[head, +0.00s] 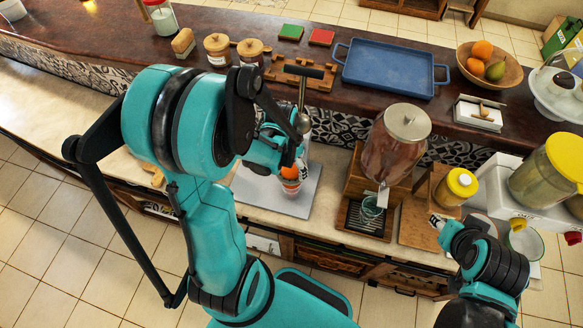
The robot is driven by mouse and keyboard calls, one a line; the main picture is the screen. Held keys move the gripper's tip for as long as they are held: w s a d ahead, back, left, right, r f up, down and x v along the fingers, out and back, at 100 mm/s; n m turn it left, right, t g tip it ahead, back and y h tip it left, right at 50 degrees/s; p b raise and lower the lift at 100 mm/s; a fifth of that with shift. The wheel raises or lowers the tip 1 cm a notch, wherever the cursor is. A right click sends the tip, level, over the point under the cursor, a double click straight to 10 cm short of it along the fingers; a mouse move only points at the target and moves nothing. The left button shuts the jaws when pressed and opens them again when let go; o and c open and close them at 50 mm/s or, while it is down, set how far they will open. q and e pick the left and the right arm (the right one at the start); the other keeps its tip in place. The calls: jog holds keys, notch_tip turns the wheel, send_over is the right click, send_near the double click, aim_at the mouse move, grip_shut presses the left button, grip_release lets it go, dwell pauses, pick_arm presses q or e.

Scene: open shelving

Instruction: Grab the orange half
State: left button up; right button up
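A small orange piece (289,172), which looks like the orange half, shows just below my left gripper (283,152), at the juicer with the metal post (302,105). The gripper's fingers are small and partly hidden by my arm. I cannot tell if they touch the orange piece or are closed on it. A small cup (291,187) shows directly under the orange piece, above a grey board (300,200). My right gripper (446,222) is at the lower right, near a wooden board. Its fingers are too unclear to read.
A drink dispenser (395,150) stands right of the juicer, with a yellow-lidded jar (457,187) beyond it. The raised dark counter behind holds a blue tray (390,68), a fruit bowl (508,72) and jars (217,50). The grey board has some bare room.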

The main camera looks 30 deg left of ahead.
pick_arm(q)
jog(key=c, duration=1.3)
jog(key=shift+r, duration=0.1)
